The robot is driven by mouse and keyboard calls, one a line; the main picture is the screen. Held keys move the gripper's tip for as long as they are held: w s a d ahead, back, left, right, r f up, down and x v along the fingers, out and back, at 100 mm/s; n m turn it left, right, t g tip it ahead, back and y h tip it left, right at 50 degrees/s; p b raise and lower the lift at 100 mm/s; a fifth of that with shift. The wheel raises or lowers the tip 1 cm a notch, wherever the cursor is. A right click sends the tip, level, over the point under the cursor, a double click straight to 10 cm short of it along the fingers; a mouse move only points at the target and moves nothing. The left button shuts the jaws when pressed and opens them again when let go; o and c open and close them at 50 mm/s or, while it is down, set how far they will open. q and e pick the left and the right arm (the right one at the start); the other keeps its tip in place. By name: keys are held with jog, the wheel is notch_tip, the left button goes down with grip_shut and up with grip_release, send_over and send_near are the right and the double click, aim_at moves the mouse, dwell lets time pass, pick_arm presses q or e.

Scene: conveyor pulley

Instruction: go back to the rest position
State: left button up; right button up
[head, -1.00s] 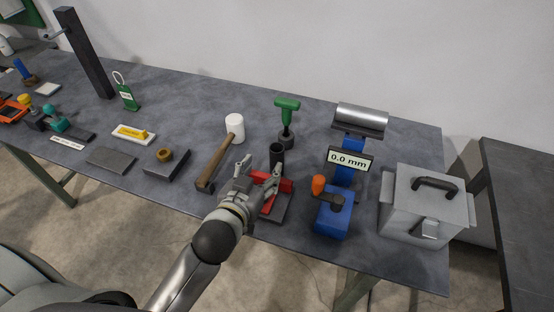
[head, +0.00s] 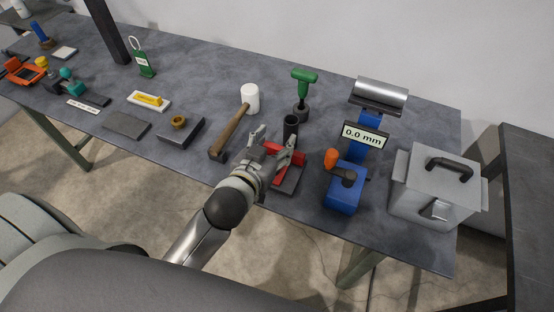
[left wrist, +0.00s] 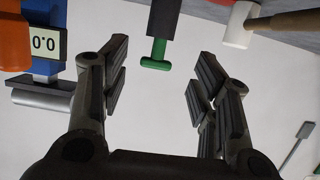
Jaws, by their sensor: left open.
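My left gripper (head: 277,142) is open above the front edge of the workbench, beside a red object on a dark base (head: 289,178). In the left wrist view its two fingers (left wrist: 158,85) stand wide apart with nothing between them. A dark cylinder (head: 291,127) stands just behind the gripper in the head view. The green-handled tool (head: 304,84) stands behind that; its green handle also shows in the left wrist view (left wrist: 155,64), beyond the fingertips. My right gripper is not in view.
A mallet (head: 229,133) lies left of the gripper. To the right stand the blue device with an orange knob (head: 344,190), its 0.0 mm display (head: 365,136), a metal roller (head: 379,94) and a grey box (head: 437,187). Blocks and small tools lie at the left.

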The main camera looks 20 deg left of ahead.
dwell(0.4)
pick_arm(q)
jog(key=s+a+f+g, duration=0.1)
jog(key=s+f+g, duration=0.1)
jog(key=s, duration=0.1)
jog(key=s+a+f+g, duration=0.1)
jog(key=s+f, duration=0.2)
jog(key=s+a+f+g+y, duration=0.1)
jog(key=s+f+g, duration=0.1)
jog(key=s+f, duration=0.1)
jog(key=shift+s+g, duration=0.1)
jog(key=shift+g, duration=0.2)
jog(key=s+f+m+g, duration=0.1)
jog(key=s+f+g, duration=0.3)
jog(key=s, duration=0.7)
notch_tip(320, 180, down, 27)
jog(key=s+g, duration=0.3)
jog(key=s+a+f+m+g, duration=0.1)
jog(key=s+a+f, duration=0.2)
jog(key=s+f, duration=1.2)
jog(key=shift+s, duration=0.6)
